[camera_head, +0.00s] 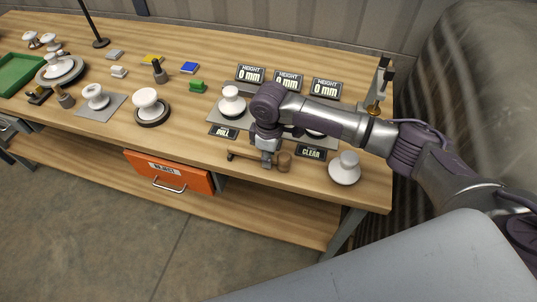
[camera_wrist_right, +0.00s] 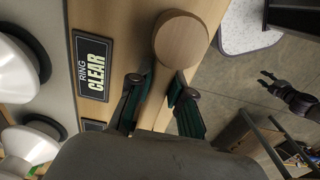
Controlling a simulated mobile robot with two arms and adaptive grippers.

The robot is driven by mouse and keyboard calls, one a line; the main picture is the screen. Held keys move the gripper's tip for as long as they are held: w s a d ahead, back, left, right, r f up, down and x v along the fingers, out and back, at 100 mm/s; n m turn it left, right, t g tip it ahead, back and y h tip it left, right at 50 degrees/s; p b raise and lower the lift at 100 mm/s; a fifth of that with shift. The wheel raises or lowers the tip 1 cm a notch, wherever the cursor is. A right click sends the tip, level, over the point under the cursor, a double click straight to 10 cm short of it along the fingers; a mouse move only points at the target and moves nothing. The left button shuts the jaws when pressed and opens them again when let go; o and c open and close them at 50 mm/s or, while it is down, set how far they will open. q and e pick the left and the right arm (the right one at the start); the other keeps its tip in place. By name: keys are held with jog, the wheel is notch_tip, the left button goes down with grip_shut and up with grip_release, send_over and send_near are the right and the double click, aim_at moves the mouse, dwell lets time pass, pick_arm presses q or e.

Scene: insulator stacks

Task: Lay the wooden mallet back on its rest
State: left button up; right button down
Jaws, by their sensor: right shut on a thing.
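The wooden mallet lies low along the front edge of the bench, left of a white insulator. Its round head (camera_head: 284,161) is at the right end, and its handle (camera_head: 244,156) runs left behind my fingers. My right gripper (camera_head: 266,162) points down and is shut on the handle beside the head. In the right wrist view the head (camera_wrist_right: 180,38) shows just beyond the green-padded fingers (camera_wrist_right: 157,100). I cannot make out the rest, nor whether the mallet touches anything below. My left gripper (camera_wrist_right: 267,81) shows small in the wrist view, over the floor, its fingers apart and empty.
White insulators stand near the hold, one on the grey plate (camera_head: 216,115) and one at right (camera_head: 345,168). A "CLEAR" sign (camera_head: 311,153) and a "DULL" sign (camera_head: 222,132) lie close behind. Several height displays (camera_head: 288,82) stand further back. An orange reject drawer (camera_head: 168,172) is below the edge.

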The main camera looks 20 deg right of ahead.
jog(key=c, duration=1)
grip_release()
jog(key=shift+r, duration=0.2)
notch_tip(320, 180, up, 12)
jog(key=shift+s+f, duration=0.1)
jog(key=shift+f, duration=0.1)
jog(key=shift+f, duration=0.1)
